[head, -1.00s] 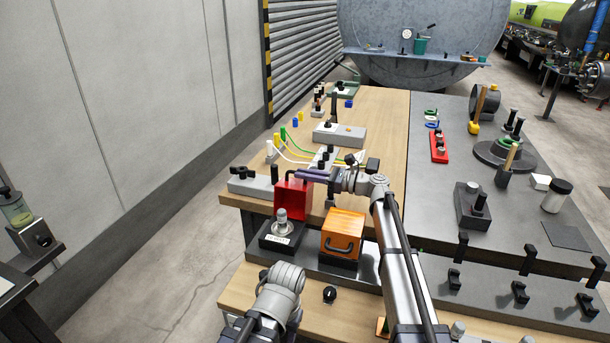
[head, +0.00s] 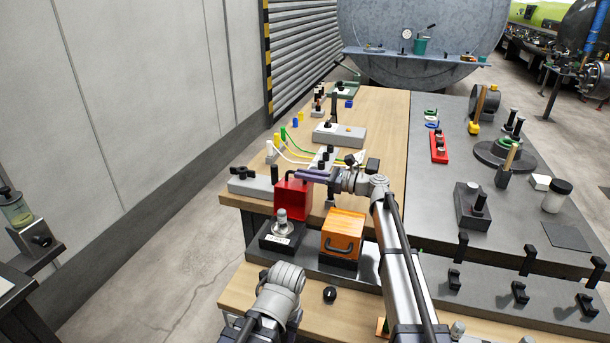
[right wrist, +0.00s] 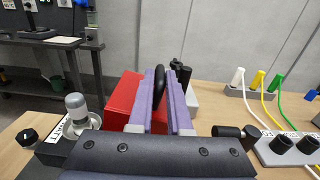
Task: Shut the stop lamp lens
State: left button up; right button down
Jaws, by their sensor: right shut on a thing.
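The stop lamp lens (head: 293,201) is a red box-shaped cover standing up behind the clear bulb (head: 282,215) on its dark base (head: 280,240). The bulb is uncovered. My right gripper (head: 296,174) is at the lens's top edge. In the right wrist view, its purple fingers (right wrist: 160,98) are shut on a black loop handle (right wrist: 158,84) beside the red lens (right wrist: 121,98). The bulb (right wrist: 77,108) stands to the left there. Part of the lens is hidden behind the fingers. Part of my left arm shows at the bottom of the head view, but its gripper does not.
An orange box with a black handle (head: 342,236) stands close to the right of the lamp. A grey block with black knobs (head: 250,185) is behind left. Wires with coloured plugs (head: 283,134) lie farther back. A black knob (head: 330,294) sits in front.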

aim_at(300, 190)
jog(key=shift+s+a+r+n+p, duration=0.15)
jog(key=shift+s+r+n+p, duration=0.2)
jog(key=shift+s, duration=0.2)
jog(key=s+n, duration=0.2)
jog(key=s+a+r+n+p, duration=0.1)
jog(key=shift+s, duration=0.2)
jog(key=shift+s+a+r+n, duration=0.1)
jog(key=shift+s+a+n, duration=0.15)
jog(key=shift+s, duration=0.35)
jog(key=shift+s+a+f+n, duration=0.1)
jog(key=shift+s+a+n, duration=0.05)
jog(key=shift+s+n, duration=0.35)
jog(key=shift+s+a+r+n, duration=0.1)
jog(key=shift+s+a+n, duration=0.1)
jog(key=shift+s, duration=0.45)
jog(key=c, duration=0.9)
grip_release()
jog(key=shift+v, duration=3.9)
